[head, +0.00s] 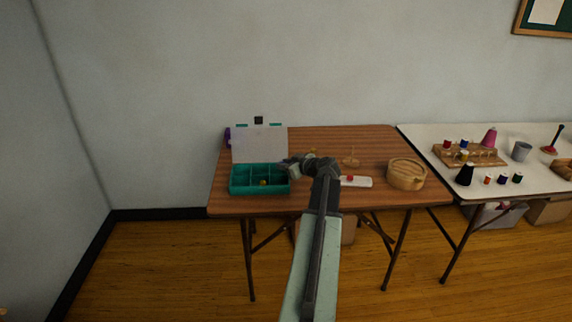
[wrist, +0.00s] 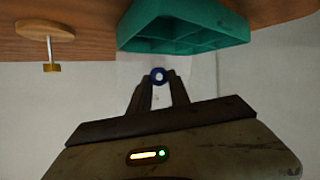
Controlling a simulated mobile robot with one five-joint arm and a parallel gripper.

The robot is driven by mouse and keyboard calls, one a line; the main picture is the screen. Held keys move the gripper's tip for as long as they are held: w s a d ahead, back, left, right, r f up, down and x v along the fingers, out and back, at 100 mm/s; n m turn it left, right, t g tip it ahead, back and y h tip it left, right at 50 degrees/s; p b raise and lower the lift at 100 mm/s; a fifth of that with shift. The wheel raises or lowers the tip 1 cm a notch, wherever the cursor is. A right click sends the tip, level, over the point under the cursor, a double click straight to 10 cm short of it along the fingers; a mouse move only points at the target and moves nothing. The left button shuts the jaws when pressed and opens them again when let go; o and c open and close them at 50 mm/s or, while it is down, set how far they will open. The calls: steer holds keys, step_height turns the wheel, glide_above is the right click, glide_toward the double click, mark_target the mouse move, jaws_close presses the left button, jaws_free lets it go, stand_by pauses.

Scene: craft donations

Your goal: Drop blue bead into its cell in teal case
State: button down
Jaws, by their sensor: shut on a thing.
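The teal case (head: 259,191) stands on the brown table with its clear lid (head: 260,144) raised at the back. Its tray has several cells, and a small yellow bead lies in a front one. In the wrist view, which looks upside down, the teal case (wrist: 185,43) fills the upper part. My gripper (wrist: 158,80) is shut on the blue bead (wrist: 158,70), held at the fingertips and apart from the case in that picture. In the head view my gripper (head: 286,163) is at the right edge of the case; the bead cannot be made out there.
A round wooden box (head: 406,175), a white strip with a red item (head: 356,181) and a small wooden stand (head: 351,162) are on the table right of my arm. The stand also shows in the wrist view (wrist: 45,30). A white table (head: 415,140) with spools adjoins at right.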

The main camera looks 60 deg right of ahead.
step_height(320, 180, down, 5)
steer(key=b, duration=0.4)
steer(key=shift+f+b, duration=0.2)
steer(key=shift+b, duration=0.15)
steer(key=shift+r, duration=0.1)
steer(key=c, duration=1.1)
jaws_free()
steer(key=shift+c, duration=0.2)
steer(key=p+v, duration=0.3)
steer(key=v, duration=0.4)
steer(key=shift+s+a+r, duration=0.15)
steer(key=shift+s+r, duration=0.05)
steer(key=shift+s+f, duration=0.1)
steer(key=shift+s, duration=0.05)
